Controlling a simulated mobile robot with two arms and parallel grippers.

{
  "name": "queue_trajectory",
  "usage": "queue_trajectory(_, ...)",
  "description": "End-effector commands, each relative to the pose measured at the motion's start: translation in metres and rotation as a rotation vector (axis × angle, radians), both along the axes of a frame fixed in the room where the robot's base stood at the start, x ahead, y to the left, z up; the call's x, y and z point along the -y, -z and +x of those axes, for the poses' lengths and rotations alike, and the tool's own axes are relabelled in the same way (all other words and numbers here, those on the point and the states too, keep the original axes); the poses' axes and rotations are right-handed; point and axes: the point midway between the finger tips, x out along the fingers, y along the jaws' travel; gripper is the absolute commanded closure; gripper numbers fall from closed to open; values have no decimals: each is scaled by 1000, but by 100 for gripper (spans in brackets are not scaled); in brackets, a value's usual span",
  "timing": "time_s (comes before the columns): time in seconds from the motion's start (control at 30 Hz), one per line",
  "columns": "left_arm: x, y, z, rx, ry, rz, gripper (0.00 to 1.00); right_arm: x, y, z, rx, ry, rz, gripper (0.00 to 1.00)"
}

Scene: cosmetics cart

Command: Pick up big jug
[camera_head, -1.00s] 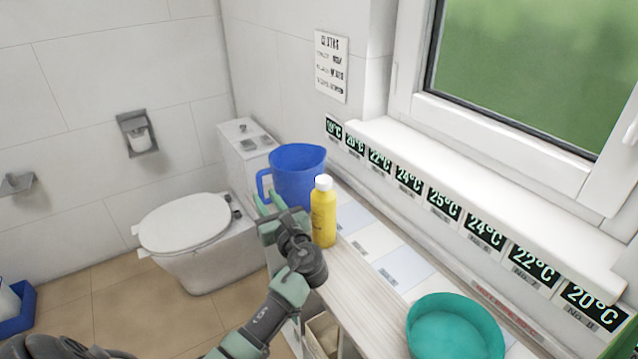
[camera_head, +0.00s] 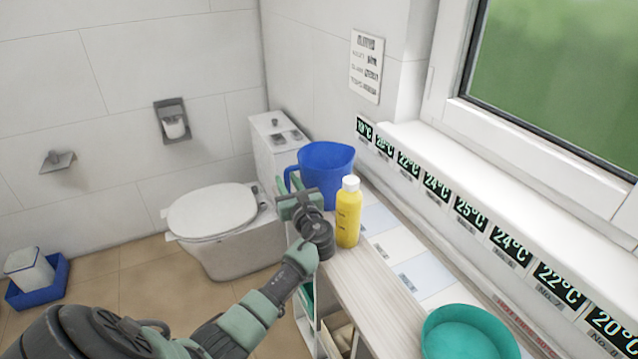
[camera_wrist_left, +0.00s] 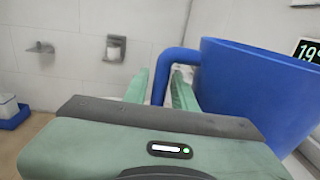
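The big blue jug (camera_head: 327,175) stands upright at the far end of the counter, its handle on the left side. In the left wrist view the jug (camera_wrist_left: 262,90) fills the right side, and its handle (camera_wrist_left: 178,58) curves down between my fingers. My left gripper (camera_head: 284,186) is at the handle. In the left wrist view the gripper (camera_wrist_left: 160,88) is open, with a finger on each side of the handle's lower visible part and a gap on the left. The handle's lower end is hidden by the gripper body. My right gripper is not in view.
A yellow bottle (camera_head: 348,218) with a white cap stands close to the jug and my left wrist. A teal bowl (camera_head: 468,335) is at the counter's near end. The window wall bounds the counter (camera_head: 372,290) on the right; a toilet (camera_head: 212,212) stands to the left.

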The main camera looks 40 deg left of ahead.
Motion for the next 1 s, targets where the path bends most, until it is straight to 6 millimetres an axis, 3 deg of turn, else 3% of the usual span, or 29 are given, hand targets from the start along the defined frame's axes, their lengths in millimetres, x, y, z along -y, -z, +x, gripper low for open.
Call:
queue_trajectory(0.03, 0, 0, 0, 0, 0, 0, 73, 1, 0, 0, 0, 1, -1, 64)
queue_trajectory(0.13, 0, 0, 0, 0, 0, 0, 98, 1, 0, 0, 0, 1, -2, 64)
queue_trajectory(0.17, 0, 0, 0, 0, 0, 0, 100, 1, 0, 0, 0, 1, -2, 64)
queue_trajectory(1.0, 1, 1, 0, -1, 1, 0, 100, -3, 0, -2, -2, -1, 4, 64)
